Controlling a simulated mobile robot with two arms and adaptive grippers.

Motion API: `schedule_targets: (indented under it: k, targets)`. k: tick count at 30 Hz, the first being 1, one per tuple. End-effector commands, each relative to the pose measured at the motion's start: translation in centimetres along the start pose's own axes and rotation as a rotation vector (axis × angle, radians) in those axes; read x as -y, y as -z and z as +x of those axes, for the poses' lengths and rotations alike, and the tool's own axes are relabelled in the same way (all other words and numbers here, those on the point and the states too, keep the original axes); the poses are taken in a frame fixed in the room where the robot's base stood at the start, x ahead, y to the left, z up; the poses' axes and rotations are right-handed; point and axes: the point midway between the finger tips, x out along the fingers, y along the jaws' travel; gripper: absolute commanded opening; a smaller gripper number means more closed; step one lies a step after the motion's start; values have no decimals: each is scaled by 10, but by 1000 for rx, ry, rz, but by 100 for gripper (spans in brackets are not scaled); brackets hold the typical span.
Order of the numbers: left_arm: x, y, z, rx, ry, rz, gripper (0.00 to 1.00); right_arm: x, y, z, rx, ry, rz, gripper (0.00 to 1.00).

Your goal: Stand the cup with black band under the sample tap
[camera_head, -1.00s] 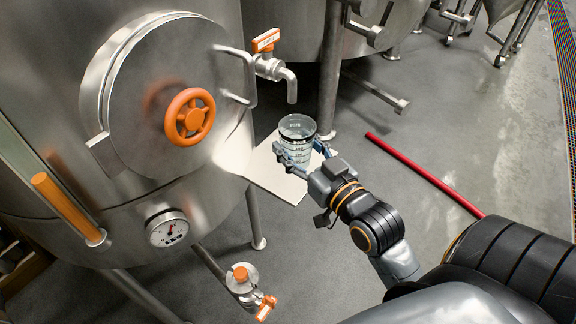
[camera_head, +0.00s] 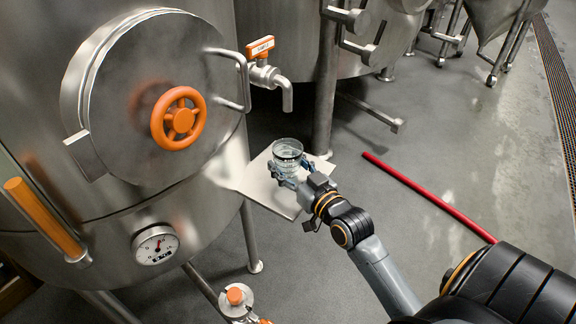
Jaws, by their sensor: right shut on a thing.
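The clear cup with a black band (camera_head: 287,150) is upright at the tank's side, over a flat pale shelf plate (camera_head: 262,182). My right gripper (camera_head: 286,174) is shut on the cup from the near right side. Whether the cup's base touches the plate is hidden by the fingers. The sample tap (camera_head: 268,73), with an orange labelled handle and a bent steel spout, juts from the tank above. The spout's mouth (camera_head: 287,108) shows above the cup's rim, apart from it. My left gripper is not in view.
The steel tank (camera_head: 120,190) fills the left, with an orange handwheel (camera_head: 179,119), a door handle (camera_head: 235,80) close beside the tap and a gauge (camera_head: 155,245). A lower valve (camera_head: 236,298) sits below. A red bar (camera_head: 425,195) lies on open floor at right.

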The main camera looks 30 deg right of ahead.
Motion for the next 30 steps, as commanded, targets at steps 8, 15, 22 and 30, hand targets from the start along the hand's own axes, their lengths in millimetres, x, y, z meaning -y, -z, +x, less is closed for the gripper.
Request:
schedule_targets:
  k: [8, 15, 22, 30]
  targets:
    - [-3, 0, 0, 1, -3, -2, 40, 0, -2, 0, -1, 0, 0, 26]
    - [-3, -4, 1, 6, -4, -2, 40, 0, -4, 0, 0, 0, 0, 77]
    - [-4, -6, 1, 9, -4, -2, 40, 0, -4, 0, 0, 0, 0, 77]
    - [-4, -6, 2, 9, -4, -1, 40, 0, -3, -15, 3, 0, -1, 77]
